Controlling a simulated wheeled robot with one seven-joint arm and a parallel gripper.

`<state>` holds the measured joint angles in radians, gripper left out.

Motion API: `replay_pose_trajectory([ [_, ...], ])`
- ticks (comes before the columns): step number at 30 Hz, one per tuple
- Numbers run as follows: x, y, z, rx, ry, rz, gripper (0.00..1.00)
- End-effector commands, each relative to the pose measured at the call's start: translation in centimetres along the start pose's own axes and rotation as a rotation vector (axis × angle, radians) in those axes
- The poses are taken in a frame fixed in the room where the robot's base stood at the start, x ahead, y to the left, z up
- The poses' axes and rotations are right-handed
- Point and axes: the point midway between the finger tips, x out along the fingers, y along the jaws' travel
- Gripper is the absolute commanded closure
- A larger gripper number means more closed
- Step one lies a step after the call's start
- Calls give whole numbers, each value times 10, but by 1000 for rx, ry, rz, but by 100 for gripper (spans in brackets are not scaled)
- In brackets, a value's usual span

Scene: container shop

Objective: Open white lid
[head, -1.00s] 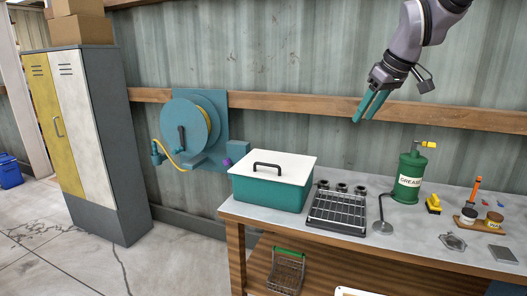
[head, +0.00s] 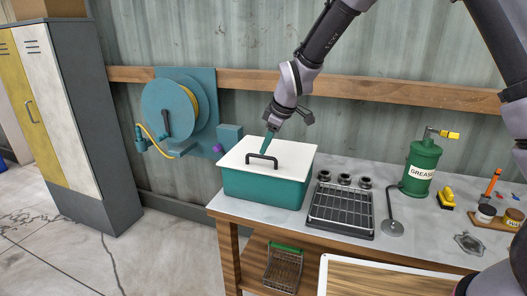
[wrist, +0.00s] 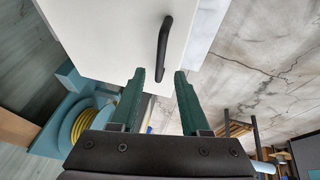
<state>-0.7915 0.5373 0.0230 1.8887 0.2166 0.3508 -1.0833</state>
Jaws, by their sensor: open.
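The white lid (head: 285,153) lies flat and closed on a teal box (head: 262,188) at the left end of the workbench. A dark bar handle (head: 262,160) stands on the lid. My gripper (head: 264,146) is just above the lid, close to the handle in the head view. In the wrist view my gripper (wrist: 161,75) is open and empty, its two green fingers spread. The inside of the box is hidden.
A black wire rack (head: 340,208) stands right of the box, with several dark cups behind it. A hose reel (head: 178,112) hangs on the wall behind left. A locker (head: 65,120) stands far left.

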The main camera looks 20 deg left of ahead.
Motion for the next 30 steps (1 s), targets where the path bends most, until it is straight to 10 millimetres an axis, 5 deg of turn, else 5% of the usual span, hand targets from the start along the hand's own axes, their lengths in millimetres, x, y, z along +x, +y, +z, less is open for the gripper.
replay_pose_trajectory([
  [6, 30, 0, 0, 1, -1, 0, 54],
  [18, 38, 0, 0, 1, 0, 1, 54],
  [22, 38, 0, 0, 1, 0, 1, 100],
  [30, 38, 0, 0, 2, 0, 1, 100],
])
